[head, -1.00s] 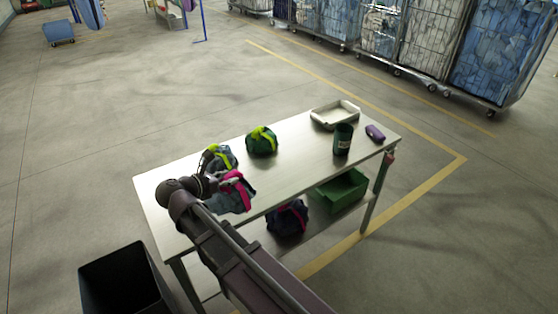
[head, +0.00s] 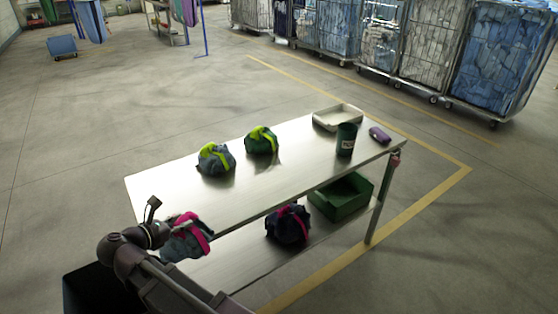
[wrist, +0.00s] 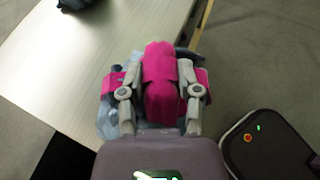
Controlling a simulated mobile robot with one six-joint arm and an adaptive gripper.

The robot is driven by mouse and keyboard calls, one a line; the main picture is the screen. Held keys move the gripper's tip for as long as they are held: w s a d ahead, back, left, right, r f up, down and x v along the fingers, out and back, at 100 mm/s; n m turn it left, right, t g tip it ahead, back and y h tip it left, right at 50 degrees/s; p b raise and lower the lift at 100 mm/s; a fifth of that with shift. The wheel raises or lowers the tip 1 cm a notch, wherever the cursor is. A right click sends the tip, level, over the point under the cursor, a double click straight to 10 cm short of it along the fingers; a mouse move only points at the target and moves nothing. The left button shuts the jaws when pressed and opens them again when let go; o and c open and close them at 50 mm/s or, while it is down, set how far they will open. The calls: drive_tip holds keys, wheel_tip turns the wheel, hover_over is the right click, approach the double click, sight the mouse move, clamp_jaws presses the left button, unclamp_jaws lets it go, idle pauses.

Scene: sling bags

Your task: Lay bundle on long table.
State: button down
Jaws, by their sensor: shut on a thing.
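My gripper (head: 160,236) is shut on a grey-blue bundle with a pink strap (head: 186,243). In the wrist view, the two fingers (wrist: 160,92) pinch the pink strap (wrist: 160,70), and the bundle's pale blue cloth (wrist: 108,118) shows beside them. The held bundle is at the near-left edge of the long table (head: 290,185); its underside is hidden, so I cannot tell whether it touches. The table also shows in the wrist view (wrist: 70,75), with floor to its right.
A grey bundle (head: 212,165) and a green bundle (head: 259,146), both yellow-strapped, stand on the table. A white tray (head: 338,121), green cup (head: 346,147) and purple case (head: 380,135) are at its right. A dark bundle (head: 285,230) and green crate (head: 342,205) sit on the lower shelf.

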idle(0.4)
drive_tip(key=w+a+f+b, duration=0.1)
drive_tip(key=w, duration=1.3)
drive_tip(key=shift+w+a+f, duration=0.15)
drive_tip(key=shift+w+a, duration=0.15)
drive_tip(key=shift+a, duration=0.1)
drive_tip(key=shift+w, duration=0.1)
drive_tip(key=shift+w+a+f+b, duration=0.1)
drive_tip(key=shift+w+f+b, duration=0.2)
drive_tip(key=shift+f+b, duration=0.7)
drive_tip(key=shift+w+f+b, duration=0.25)
drive_tip(key=shift+f+b, duration=0.6)
drive_tip(key=shift+b, duration=0.15)
drive_tip(key=shift+c, duration=1.5)
unclamp_jaws()
